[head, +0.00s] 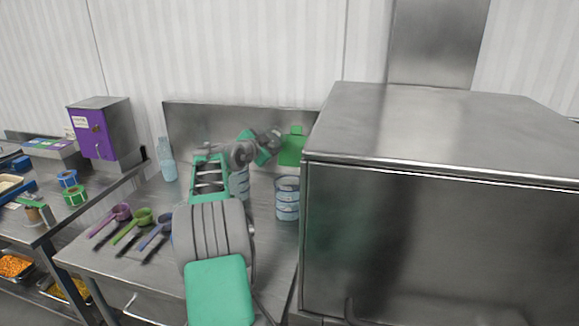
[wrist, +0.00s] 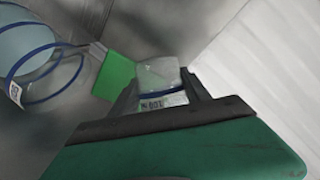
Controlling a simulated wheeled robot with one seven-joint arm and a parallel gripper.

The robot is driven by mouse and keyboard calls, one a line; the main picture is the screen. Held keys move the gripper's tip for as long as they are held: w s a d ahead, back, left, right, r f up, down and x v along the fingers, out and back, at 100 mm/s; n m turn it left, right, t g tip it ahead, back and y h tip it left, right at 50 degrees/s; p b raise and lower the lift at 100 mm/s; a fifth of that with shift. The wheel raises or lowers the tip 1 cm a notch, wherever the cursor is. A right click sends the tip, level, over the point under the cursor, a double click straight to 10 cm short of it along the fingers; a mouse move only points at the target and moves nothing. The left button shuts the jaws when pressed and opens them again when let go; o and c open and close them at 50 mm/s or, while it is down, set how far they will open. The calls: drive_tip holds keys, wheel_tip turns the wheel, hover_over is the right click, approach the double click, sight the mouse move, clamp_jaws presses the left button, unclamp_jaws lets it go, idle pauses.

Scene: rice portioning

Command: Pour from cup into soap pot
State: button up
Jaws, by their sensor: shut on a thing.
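My gripper (wrist: 160,95) is shut on a small clear cup (wrist: 158,75) with a blue band and a label. In the head view my gripper (head: 272,141) is above the back of the steel table, and the cup cannot be made out there. A clear blue-ringed container (head: 287,198) stands on the table, below and right of my gripper. A blue-ringed container (wrist: 25,45) also shows at the left of the wrist view, apart from the cup. No thing is clearly marked as the soap pot. The cup's contents cannot be told.
A green panel (head: 292,150) is right beside my gripper, near the large steel box (head: 430,230). Another ringed container (head: 241,183) is partly hidden behind my arm. Coloured scoops (head: 140,218) and a clear bottle (head: 168,162) are to the left.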

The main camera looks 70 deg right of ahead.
drive_tip(key=p, duration=0.2)
drive_tip(key=w+r+n+p, duration=0.1)
drive_tip(key=p, duration=0.1)
drive_tip(key=shift+w+d+g+y, duration=0.1)
drive_tip(key=shift+d+g+y, duration=0.2)
drive_tip(key=n+p, duration=0.1)
drive_tip(key=p, duration=0.1)
drive_tip(key=w+p, duration=0.1)
drive_tip(key=p, duration=0.1)
drive_tip(key=shift+w+d+f+n+g+y, duration=0.15)
drive_tip(key=shift+d+f+n+g+y, duration=0.15)
drive_tip(key=shift+f+n, duration=0.1)
drive_tip(key=p, duration=0.2)
drive_tip(key=w+n+g+p, duration=0.1)
drive_tip(key=p, duration=0.2)
drive_tip(key=shift+d+r+y, duration=0.15)
drive_tip(key=shift+r+y, duration=0.15)
drive_tip(key=shift+r, duration=0.1)
drive_tip(key=shift+w+d+f+n+g+p, duration=0.1)
drive_tip(key=shift+w+f+n+g+p, duration=0.1)
drive_tip(key=shift+f+n, duration=0.2)
drive_tip(key=shift+w+d+f+n+g+p, duration=0.1)
drive_tip(key=shift+w+f+n+g+p, duration=0.1)
drive_tip(key=shift+f+n, duration=0.2)
drive_tip(key=shift+y, duration=0.3)
drive_tip(key=shift+a+b, duration=0.1)
drive_tip(key=shift+b, duration=0.45)
